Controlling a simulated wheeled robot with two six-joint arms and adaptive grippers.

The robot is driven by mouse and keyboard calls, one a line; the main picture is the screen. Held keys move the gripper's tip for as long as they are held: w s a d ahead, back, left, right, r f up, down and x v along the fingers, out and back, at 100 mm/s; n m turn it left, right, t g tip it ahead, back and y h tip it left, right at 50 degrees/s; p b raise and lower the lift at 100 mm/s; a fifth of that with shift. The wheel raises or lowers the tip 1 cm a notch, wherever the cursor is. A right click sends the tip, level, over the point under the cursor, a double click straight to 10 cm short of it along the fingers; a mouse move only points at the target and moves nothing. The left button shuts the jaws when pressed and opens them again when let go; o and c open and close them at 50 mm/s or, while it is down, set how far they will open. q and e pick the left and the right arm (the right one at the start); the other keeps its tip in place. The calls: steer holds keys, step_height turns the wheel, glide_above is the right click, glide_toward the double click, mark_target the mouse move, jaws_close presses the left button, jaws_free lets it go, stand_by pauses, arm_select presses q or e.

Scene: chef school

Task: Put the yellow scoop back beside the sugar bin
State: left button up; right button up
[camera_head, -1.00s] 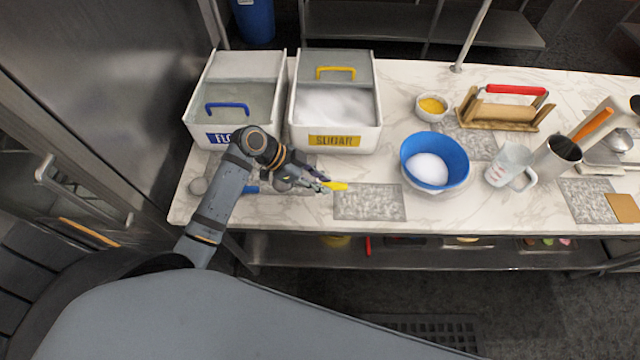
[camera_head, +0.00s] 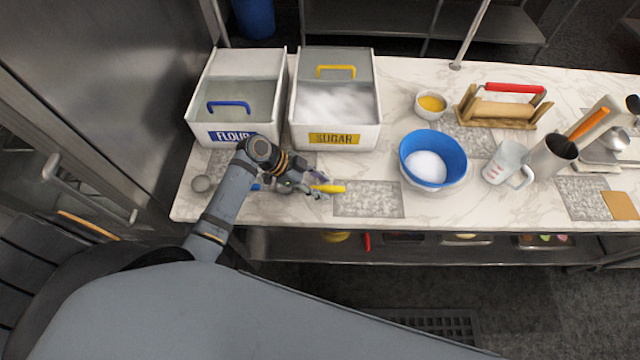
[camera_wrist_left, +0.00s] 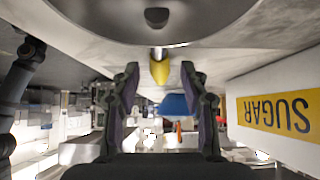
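The yellow scoop's handle (camera_head: 330,188) points right, in front of the sugar bin (camera_head: 357,138), near the left edge of a grey speckled mat. In the left wrist view the yellow handle (camera_wrist_left: 159,70) shows between the fingers, with a grey metal bowl (camera_wrist_left: 150,18) close to the camera, seemingly the scoop's. My left gripper (camera_head: 318,189) is low over the counter at the handle. Its fingers (camera_wrist_left: 161,85) are apart, with visible gaps on both sides of the handle. The sugar label (camera_wrist_left: 274,112) is at the right there. My right gripper is not in view.
The flour bin (camera_head: 233,132) stands left of the sugar bin. A second scoop's round metal head (camera_head: 201,184) and blue handle lie left of my gripper. A blue bowl (camera_head: 433,158) and measuring jug (camera_head: 507,162) stand right. The speckled mat (camera_head: 368,200) is empty.

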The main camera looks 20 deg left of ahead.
arm_select(q)
steer(key=b+v, duration=0.2)
steer(key=v, duration=0.8)
steer(key=shift+a+r, duration=0.15)
steer(key=shift+a, duration=0.05)
steer(key=shift+b+v, duration=0.3)
steer(key=shift+v, duration=0.55)
steer(key=shift+d+r, duration=0.1)
